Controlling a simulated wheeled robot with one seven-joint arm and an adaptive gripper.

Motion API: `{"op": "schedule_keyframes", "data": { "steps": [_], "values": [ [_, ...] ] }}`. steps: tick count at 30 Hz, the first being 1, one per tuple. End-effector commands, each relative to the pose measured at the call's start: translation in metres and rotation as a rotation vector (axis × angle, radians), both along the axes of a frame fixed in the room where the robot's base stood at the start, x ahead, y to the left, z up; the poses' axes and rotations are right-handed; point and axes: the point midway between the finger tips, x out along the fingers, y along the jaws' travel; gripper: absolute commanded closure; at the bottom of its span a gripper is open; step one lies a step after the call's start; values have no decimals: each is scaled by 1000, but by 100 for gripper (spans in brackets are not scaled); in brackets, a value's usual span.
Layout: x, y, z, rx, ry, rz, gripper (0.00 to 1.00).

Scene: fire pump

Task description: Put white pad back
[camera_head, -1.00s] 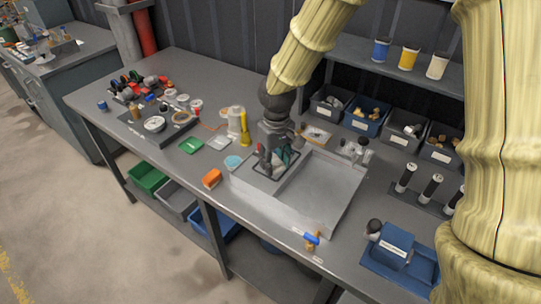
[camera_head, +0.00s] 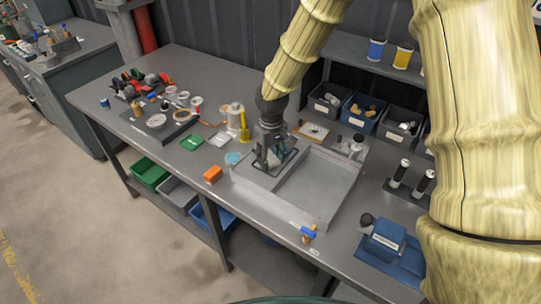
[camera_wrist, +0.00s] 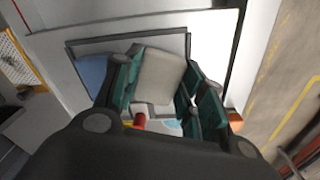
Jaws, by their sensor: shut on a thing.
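My gripper (camera_head: 268,160) is over the raised left part of the pale tray (camera_head: 318,222) on the workbench. In the wrist view, the green-lined fingers of my gripper (camera_wrist: 158,95) are closed on the sides of an off-white pad (camera_wrist: 159,76). A dark rectangular frame (camera_wrist: 222,45) lies beneath it on the pale surface. In the head view the fingers largely hide the held pad, and its clearance from the tray cannot be told. Another flat white piece (camera_head: 220,139) lies on the bench beside a green pad (camera_head: 192,142).
An orange block (camera_head: 213,174) and a light-blue disc (camera_head: 233,158) are close to the tray's left edge. A yellow-and-white bottle group (camera_head: 240,122) stands behind. A blue-handled part (camera_head: 308,232) is at the front, a blue device (camera_head: 390,243) at right. Bins (camera_head: 360,110) line the back.

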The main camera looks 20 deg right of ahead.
Motion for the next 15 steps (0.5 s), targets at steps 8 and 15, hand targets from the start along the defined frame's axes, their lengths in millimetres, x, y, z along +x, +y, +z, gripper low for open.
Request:
{"op": "schedule_keyframes", "data": {
  "steps": [8, 15],
  "values": [
    [0, 0, -3, 0, 0, 0, 86],
    [0, 0, -6, 0, -1, 0, 51]
  ]
}}
